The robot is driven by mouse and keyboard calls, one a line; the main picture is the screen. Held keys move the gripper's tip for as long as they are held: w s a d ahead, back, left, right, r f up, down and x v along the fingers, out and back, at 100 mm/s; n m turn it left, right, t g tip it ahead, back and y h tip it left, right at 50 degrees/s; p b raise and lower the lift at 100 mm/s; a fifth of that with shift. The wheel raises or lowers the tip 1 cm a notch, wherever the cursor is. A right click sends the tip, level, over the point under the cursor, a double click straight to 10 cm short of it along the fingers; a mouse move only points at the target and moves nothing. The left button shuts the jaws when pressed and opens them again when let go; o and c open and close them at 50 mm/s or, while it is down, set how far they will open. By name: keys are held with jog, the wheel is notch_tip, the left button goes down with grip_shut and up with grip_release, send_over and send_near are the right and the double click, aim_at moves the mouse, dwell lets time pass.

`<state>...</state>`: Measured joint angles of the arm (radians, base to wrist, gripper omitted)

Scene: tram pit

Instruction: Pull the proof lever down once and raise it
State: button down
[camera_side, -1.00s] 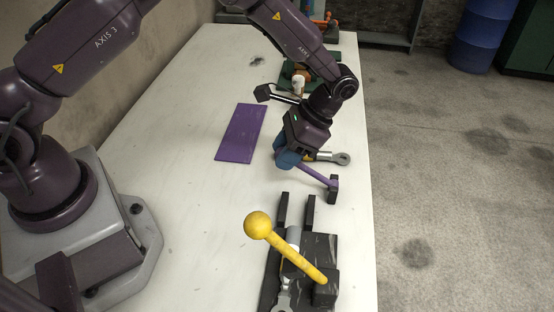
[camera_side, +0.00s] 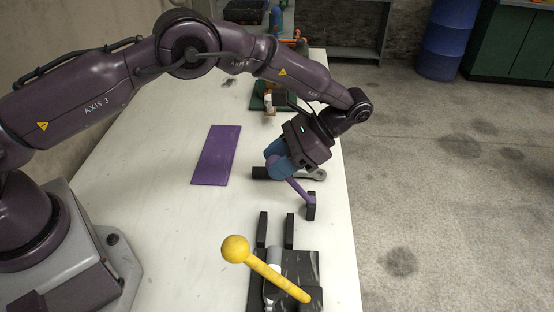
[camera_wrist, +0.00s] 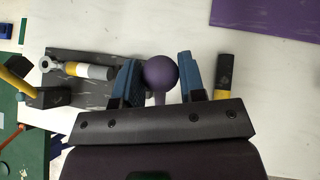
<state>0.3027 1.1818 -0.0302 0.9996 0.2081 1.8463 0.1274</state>
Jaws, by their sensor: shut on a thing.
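A purple lever (camera_side: 298,189) with a round knob rises at a slant to the left from a small black pivot block (camera_side: 311,207) near the table's right edge. My gripper (camera_side: 277,163) is at the lever's upper end. Its blue fingers hide the knob in the side view. In the wrist view the purple knob (camera_wrist: 159,71) sits between the two blue fingers, which are shut on it. A second lever, yellow with a ball knob (camera_side: 235,249), slants over a black fixture in the front. The pictures do not label either lever as the proof lever.
A metal rod end (camera_side: 318,175) with a dark body lies just behind the purple lever. A flat purple plate (camera_side: 215,157) lies to its left. A green fixture (camera_side: 262,101) stands farther back. The white table's left part is clear.

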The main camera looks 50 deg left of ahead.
jog(key=c, duration=0.7)
grip_release()
jog(key=shift+r, duration=0.5)
jog(key=r, duration=0.3)
jog(key=shift+s+a, duration=0.1)
jog(key=shift+s, duration=0.2)
jog(key=s+a+r, duration=0.1)
jog(key=s+r, duration=0.2)
jog(key=s, duration=0.1)
jog(key=s+a+r, duration=0.1)
jog(key=s+r, duration=0.2)
jog(key=s, duration=0.1)
jog(key=s+a+r, duration=0.1)
jog(key=s+r, duration=0.2)
jog(key=s, duration=0.2)
jog(key=shift+a, duration=0.15)
